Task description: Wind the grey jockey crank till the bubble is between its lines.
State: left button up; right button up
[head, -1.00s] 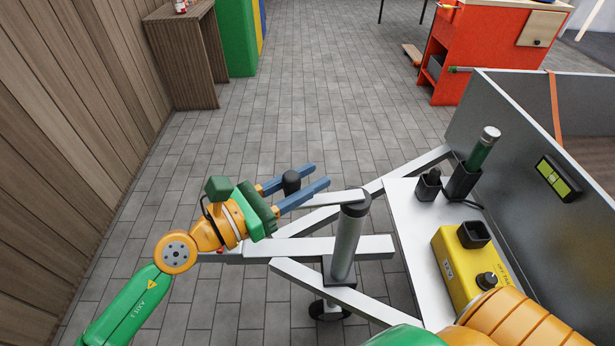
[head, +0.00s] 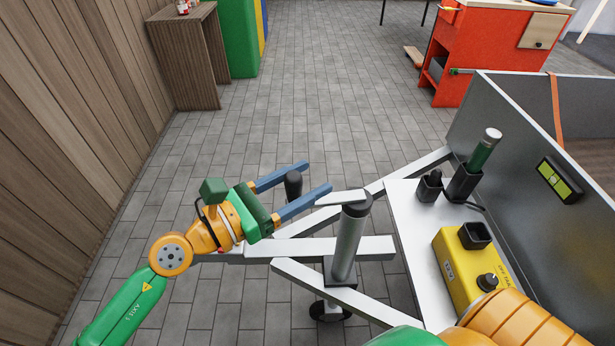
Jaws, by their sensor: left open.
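The grey jockey post (head: 347,245) stands upright on the trailer's drawbar, with a light crank arm (head: 341,198) at its top. The crank's black knob (head: 293,184) stands between the blue fingers of my left gripper (head: 291,182). These fingers are open, with a gap visible around the knob. The bubble level (head: 559,180), yellow-green in a black frame, is on the grey trailer wall at the right. Its bubble is too small to read against the lines. My right gripper is not in view; only part of that arm shows at the bottom right.
A yellow box (head: 463,268) with a black knob and a green-handled tool in a black holder (head: 464,182) are on the white plate by the trailer. A red cabinet (head: 484,60) stands at the back right. A wooden wall (head: 70,130) runs along the left.

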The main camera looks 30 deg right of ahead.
aim_at(287, 191)
pick_arm(q)
jog(key=a, duration=0.4)
jog(key=s+a+b, duration=0.1)
jog(key=a, duration=0.1)
jog(key=shift+a, duration=0.25)
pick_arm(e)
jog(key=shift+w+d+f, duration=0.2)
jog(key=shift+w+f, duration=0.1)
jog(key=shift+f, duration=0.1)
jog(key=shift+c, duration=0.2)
